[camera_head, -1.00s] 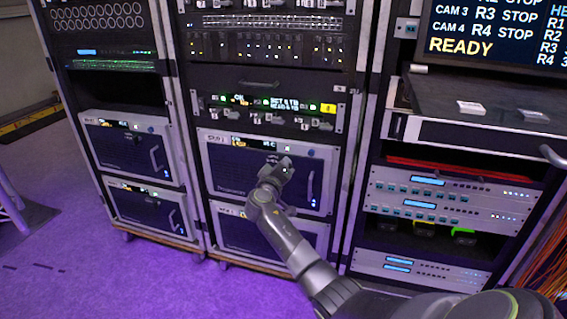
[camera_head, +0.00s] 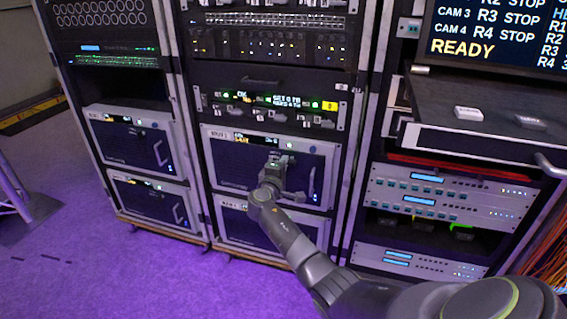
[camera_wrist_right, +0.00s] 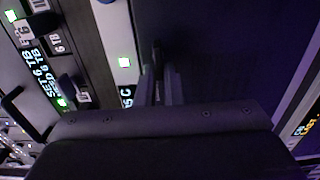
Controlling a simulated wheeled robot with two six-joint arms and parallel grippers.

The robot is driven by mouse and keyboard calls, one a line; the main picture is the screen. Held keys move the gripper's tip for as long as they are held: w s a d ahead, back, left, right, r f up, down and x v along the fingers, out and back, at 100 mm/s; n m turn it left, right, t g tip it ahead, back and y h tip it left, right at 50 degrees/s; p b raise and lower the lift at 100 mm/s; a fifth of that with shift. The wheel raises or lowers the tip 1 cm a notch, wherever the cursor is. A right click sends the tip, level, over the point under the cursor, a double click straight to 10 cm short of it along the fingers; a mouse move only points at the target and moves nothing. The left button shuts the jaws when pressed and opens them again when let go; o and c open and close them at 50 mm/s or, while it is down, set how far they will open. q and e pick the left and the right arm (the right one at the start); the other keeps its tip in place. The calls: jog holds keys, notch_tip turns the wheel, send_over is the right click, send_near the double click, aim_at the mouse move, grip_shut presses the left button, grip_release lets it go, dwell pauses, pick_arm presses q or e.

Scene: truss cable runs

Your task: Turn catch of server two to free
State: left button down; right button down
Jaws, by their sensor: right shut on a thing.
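The server (camera_head: 225,165) in the upper bay of the middle rack has a dark front, a pale frame, a lit display strip and a handle at its right. Its label is too small to read surely. My right gripper (camera_head: 277,164) is at the upper middle of this front. In the right wrist view, its fingers (camera_wrist_right: 159,88) are shut on a thin dark piece, the catch (camera_wrist_right: 157,52), beside a green light. The fingers and wrist hide most of the catch, so its exact angle is hard to tell. My left gripper is not in view.
Above the server is a panel with small switches and a green display (camera_head: 265,101). Another server (camera_head: 232,226) sits below it, partly behind my arm. The left rack (camera_head: 135,150) holds two similar servers. A pulled-out shelf (camera_head: 490,125) juts out at the right.

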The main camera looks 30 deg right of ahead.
dwell(0.5)
jog(key=c, duration=1.6)
grip_release()
jog(key=shift+o, duration=0.2)
